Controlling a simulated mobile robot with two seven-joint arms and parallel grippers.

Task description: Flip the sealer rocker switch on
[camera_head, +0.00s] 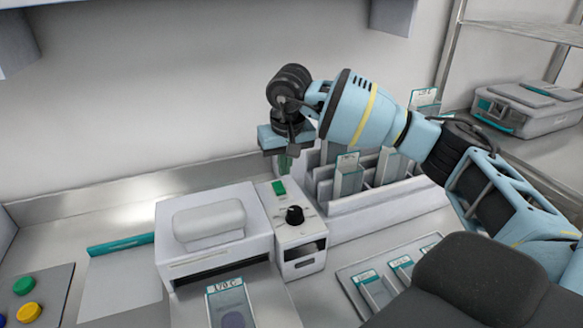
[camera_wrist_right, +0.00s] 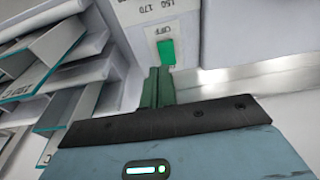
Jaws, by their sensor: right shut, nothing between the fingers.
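The sealer (camera_head: 212,235) is a white machine with a rounded white pad on top. Its control box (camera_head: 300,236) stands at its right, with a black knob and a green rocker switch (camera_head: 279,188) near the back. In the right wrist view the green rocker switch (camera_wrist_right: 166,52) sits on a white face beside a small label that seems to read OFF. My right gripper (camera_head: 284,163) is just behind and above the switch, pointing down. Its green fingers (camera_wrist_right: 158,72) are shut and empty, with tips close to the switch; I cannot tell whether they touch. My left gripper is not in view.
White racks (camera_head: 350,190) with upright pouches stand right of the control box. A pouch marked 170 C (camera_head: 228,300) lies in front of the sealer. A panel with coloured buttons (camera_head: 38,295) is at the left. A grey case (camera_head: 530,108) rests on the right shelf.

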